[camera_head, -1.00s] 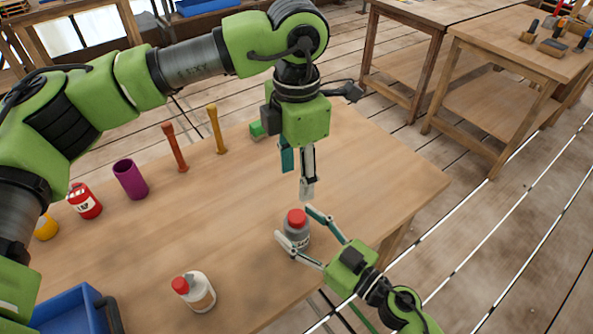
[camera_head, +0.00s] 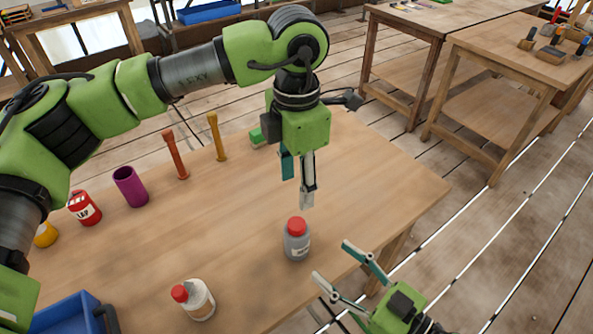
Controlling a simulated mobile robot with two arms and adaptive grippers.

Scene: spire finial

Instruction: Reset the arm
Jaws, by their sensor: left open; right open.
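My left gripper (camera_head: 298,183) hangs open and empty above the wooden table, pointing down. My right gripper (camera_head: 341,266) is open and empty at the lower right, past the table's near right edge. Its fingers point up and left toward a grey bottle with a red cap (camera_head: 297,241), which stands upright on the table. The bottle is apart from both grippers. My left arm crosses the upper left of the view and hides part of the table's far side.

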